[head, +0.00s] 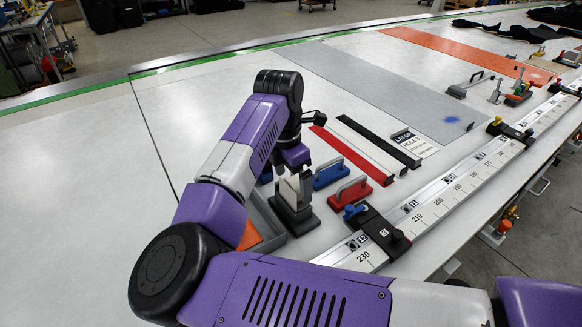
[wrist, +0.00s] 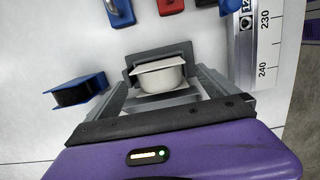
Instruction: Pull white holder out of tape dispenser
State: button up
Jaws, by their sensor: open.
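The grey tape dispenser (head: 297,216) stands upright on the white table, below my wrist in the head view. The white holder (head: 289,190) is seated in its upper part. In the wrist view the white holder (wrist: 162,80) is a rounded cup with a flat top edge, in front of the grey dispenser back (wrist: 158,54). My gripper (wrist: 164,84) is open, with one grey finger on each side of the white holder. Gaps seem to show between fingers and holder, though I cannot tell whether either touches. The dispenser's lower part is hidden in the wrist view.
A blue-and-black block (wrist: 78,90) lies left of the dispenser.

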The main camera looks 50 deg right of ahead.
jog(key=shift+s+d+f, duration=0.1)
jog(key=shift+d+f, duration=0.1)
jog(key=shift+f, duration=1.45)
jog(key=c, duration=1.6)
jog(key=shift+r+p, duration=0.45)
jog(key=shift+r, duration=0.05)
jog(key=shift+c, duration=0.2)
jog(key=shift+r+p, duration=0.4)
jog(key=shift+r, duration=0.6)
jog(key=shift+r, duration=0.35)
jog(key=shift+r+p, duration=0.35)
jog(key=shift+r, duration=0.35)
jog(key=shift+r, duration=0.35)
jog(key=shift+r, duration=0.4)
